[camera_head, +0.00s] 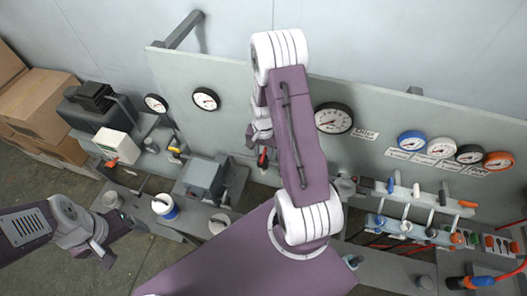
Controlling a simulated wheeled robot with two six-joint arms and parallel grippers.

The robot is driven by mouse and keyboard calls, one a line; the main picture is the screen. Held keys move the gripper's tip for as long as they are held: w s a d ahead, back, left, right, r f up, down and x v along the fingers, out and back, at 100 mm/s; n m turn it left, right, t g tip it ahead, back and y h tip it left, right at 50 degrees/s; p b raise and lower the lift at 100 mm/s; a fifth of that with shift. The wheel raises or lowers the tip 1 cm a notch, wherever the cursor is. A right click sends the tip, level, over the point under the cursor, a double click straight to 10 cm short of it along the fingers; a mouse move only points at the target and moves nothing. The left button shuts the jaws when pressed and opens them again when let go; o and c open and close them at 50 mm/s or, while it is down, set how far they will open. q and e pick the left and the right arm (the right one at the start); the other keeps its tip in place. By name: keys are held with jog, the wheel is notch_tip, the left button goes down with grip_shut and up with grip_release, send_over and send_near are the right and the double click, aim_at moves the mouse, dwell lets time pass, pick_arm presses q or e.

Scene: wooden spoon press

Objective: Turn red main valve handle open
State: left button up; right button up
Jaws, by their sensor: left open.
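A small red handle (262,157), which looks like the red valve handle, shows just left of my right arm, low on the panel. My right gripper (262,138) is right above it and partly hidden behind my own arm. I cannot tell whether its fingers touch the handle or how far they are apart. My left gripper (100,248) is open and empty at the lower left, over the floor in front of the bench, far from the red handle.
A grey panel (375,170) with several gauges stands behind the bench. A large black gauge (333,118) is right of my arm. A blue-and-white cup (165,207) and a grey box (203,177) are on the left. Levers and an orange-tipped handle (468,204) are right. Cardboard boxes (40,100) stand far left.

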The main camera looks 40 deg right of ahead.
grip_shut()
jog(key=shift+n, duration=0.4)
jog(key=n, duration=0.3)
jog(key=shift+b, duration=0.4)
jog(key=n, duration=0.3)
jog(key=shift+n+b, duration=0.3)
jog(key=n, duration=0.5)
jog(key=shift+d+b, duration=0.1)
jog(key=shift+b, duration=0.2)
jog(key=n, duration=0.5)
jog(key=shift+n, duration=0.4)
